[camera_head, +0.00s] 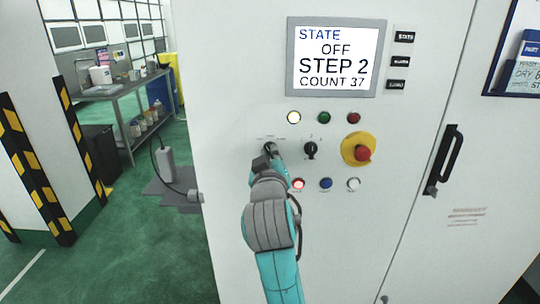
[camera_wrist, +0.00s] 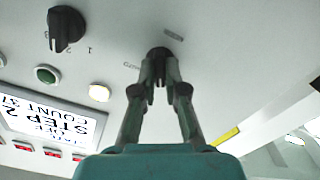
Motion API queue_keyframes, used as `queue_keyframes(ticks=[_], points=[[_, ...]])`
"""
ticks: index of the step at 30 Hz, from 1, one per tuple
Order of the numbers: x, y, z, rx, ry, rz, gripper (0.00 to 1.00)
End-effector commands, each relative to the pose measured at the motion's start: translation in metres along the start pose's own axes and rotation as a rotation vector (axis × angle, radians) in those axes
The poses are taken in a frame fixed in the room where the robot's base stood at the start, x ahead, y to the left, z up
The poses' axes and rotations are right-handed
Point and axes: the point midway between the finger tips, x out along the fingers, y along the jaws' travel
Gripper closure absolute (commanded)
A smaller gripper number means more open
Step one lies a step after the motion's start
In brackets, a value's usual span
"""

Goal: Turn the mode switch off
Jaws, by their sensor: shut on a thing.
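The left black rotary switch (camera_head: 268,145) on the white cabinet front, apparently the mode switch, is mostly hidden behind my gripper (camera_head: 269,155). In the wrist view, my gripper (camera_wrist: 160,78) has both fingers closed on this dark knob (camera_wrist: 158,51) at the panel. Small labels stand around the knob, too blurred to read surely. The display (camera_head: 333,57) reads STATE OFF, STEP 2, COUNT 37.
A second black rotary switch (camera_head: 310,150) sits just right, with a red emergency button (camera_head: 362,153) on yellow beyond. Lamps or buttons line up above and below, including a lit red one (camera_head: 298,184). A cabinet handle (camera_head: 444,160) is farther right. A plug (camera_head: 195,196) juts out at left.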

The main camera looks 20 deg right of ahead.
Motion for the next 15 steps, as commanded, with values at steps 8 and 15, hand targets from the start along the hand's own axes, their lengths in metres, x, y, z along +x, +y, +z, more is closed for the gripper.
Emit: queue_keyframes(ticks=[8,15], points=[[0.0,-0.0008,0.0008,-0.191,-0.002,-0.001,1.0],[-0.0001,-0.001,0.0009,-0.284,-0.002,-0.002,1.0]])
